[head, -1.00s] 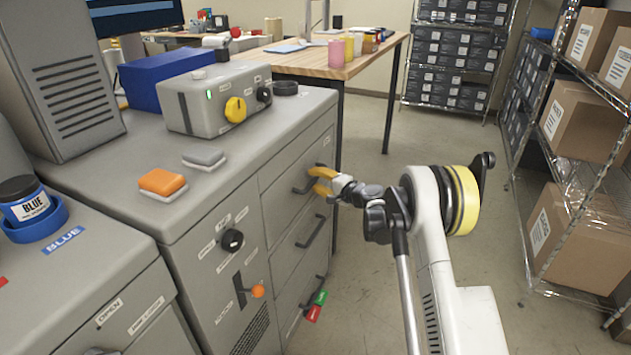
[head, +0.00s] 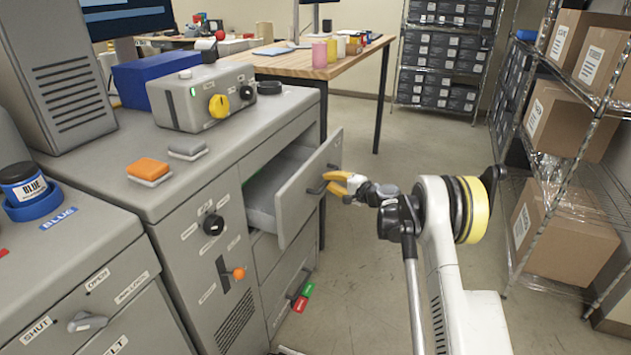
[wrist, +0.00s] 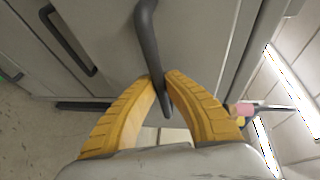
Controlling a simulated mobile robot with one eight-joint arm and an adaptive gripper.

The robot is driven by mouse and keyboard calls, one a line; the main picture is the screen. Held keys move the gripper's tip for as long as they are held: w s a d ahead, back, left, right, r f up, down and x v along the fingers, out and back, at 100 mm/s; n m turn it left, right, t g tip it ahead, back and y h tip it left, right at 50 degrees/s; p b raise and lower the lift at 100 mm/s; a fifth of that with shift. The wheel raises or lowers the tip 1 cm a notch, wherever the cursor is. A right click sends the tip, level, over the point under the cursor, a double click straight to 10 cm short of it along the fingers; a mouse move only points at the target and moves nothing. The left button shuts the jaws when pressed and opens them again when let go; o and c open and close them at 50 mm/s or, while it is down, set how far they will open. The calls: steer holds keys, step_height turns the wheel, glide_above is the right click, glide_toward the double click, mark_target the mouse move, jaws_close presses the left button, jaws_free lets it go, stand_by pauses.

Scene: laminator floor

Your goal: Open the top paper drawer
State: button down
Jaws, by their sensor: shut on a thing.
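The top paper drawer (head: 301,196) in the head view is pulled well out of the grey cabinet, and part of its pale inside shows. My yellow gripper (head: 334,184) is at the dark bar handle (head: 317,188) on the drawer's front. In the wrist view the two yellow fingers (wrist: 162,80) close around the dark handle (wrist: 148,45) near one end of it. The far side of the drawer's inside is hidden by its front.
A wooden table (head: 330,65) stands behind. A shelf with boxes (head: 562,215) is on the right. Open floor (head: 370,270) lies between.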

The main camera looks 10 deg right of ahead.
steer(key=s+d, duration=1.3)
steer(key=d, duration=0.5)
steer(key=shift+d, duration=0.2)
steer(key=shift+s, duration=0.1)
steer(key=c, duration=1.4)
jaws_free()
steer(key=v, duration=1.2)
steer(key=shift+a, duration=0.1)
